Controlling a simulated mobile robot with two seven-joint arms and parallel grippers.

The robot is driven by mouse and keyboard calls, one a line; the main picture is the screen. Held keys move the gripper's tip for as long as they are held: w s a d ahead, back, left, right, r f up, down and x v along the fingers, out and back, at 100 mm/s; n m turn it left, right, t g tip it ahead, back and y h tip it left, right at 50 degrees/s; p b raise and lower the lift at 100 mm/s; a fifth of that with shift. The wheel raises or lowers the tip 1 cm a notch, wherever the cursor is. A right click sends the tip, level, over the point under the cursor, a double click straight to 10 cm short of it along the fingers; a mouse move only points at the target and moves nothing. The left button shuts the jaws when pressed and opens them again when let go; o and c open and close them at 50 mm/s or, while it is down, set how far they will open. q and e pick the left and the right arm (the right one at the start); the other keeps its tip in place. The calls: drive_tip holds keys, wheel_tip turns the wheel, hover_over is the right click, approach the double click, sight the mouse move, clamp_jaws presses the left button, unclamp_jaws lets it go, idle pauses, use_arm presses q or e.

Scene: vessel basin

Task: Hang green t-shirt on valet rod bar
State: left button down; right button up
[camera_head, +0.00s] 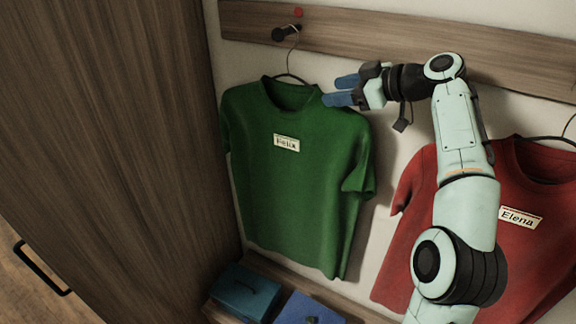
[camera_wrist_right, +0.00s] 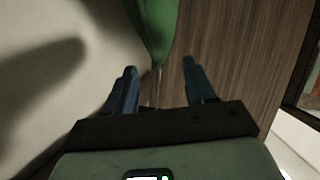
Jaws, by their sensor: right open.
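The green t-shirt (camera_head: 290,190), labelled "Felix", hangs on a thin dark hanger (camera_head: 293,77). The hanger's hook reaches up to a black peg (camera_head: 286,33) on the wooden wall rail. My right gripper (camera_head: 343,90) is open beside the shirt's collar and right shoulder, with its blue fingers pointing left. In the right wrist view the green cloth (camera_wrist_right: 154,25) shows beyond the fingertips, and a thin wire-like line runs down between the open fingers (camera_wrist_right: 160,78). I cannot make out a separate valet rod bar. My left gripper is out of view.
A red t-shirt (camera_head: 450,185), labelled "Elena", hangs at the right, partly behind my right arm. A tall wooden panel (camera_head: 110,130) stands at the left. A teal box (camera_head: 245,290) and a blue box (camera_head: 308,308) sit on the shelf below the green shirt.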

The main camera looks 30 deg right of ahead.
drive_tip(key=x, duration=0.5)
drive_tip(key=shift+f, duration=0.15)
drive_tip(key=shift+s+d, duration=0.1)
drive_tip(key=shift+s, duration=0.05)
clamp_jaws()
idle(1.0)
